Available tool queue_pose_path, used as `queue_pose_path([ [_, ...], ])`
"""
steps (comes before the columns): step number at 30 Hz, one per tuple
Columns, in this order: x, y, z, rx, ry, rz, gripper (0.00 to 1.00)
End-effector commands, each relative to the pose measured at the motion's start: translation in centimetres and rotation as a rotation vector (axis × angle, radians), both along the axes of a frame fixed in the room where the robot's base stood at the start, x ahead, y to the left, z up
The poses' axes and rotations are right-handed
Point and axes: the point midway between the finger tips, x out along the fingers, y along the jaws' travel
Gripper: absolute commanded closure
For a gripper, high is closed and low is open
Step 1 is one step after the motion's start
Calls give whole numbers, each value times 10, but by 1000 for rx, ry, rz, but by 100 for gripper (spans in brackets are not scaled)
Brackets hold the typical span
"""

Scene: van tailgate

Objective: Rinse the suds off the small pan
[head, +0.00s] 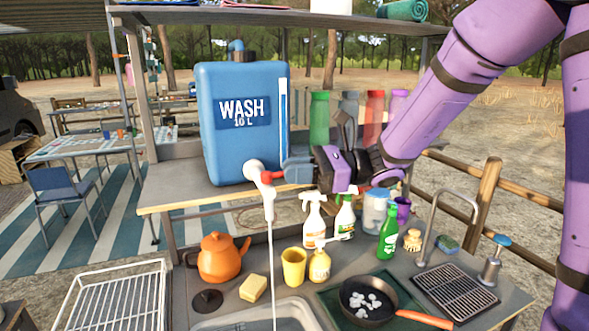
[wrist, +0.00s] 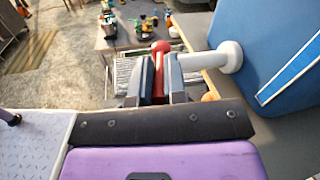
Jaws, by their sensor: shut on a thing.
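The small pan (head: 384,313) is dark with an orange handle and sits on the counter at the lower right. White suds (head: 366,301) lie in it. The blue wash container (head: 243,150) stands on the shelf, with a white tap (head: 254,170) at its front. The tap also shows in the wrist view (wrist: 215,60). A thin stream of water (head: 271,255) falls from it toward the sink (head: 250,318). My gripper (head: 284,172) is shut on the tap's red lever (head: 268,177); in the wrist view the lever (wrist: 160,48) shows between the fingers.
An orange kettle (head: 220,257), a sponge (head: 253,288), a yellow cup (head: 293,267) and several bottles stand behind the sink. A white dish rack (head: 115,300) is at the left. A tall faucet (head: 433,225) and a black drain grid (head: 455,290) are at the right.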

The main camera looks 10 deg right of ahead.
Motion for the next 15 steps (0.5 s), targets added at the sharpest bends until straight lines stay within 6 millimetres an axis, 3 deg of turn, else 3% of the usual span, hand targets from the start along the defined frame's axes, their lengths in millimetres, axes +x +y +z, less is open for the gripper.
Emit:
queue_pose_path([
  [12,-3,0,0,0,1,-49,100],
  [13,-3,0,0,0,1,-49,83],
  [15,-3,0,0,0,1,-49,67],
])
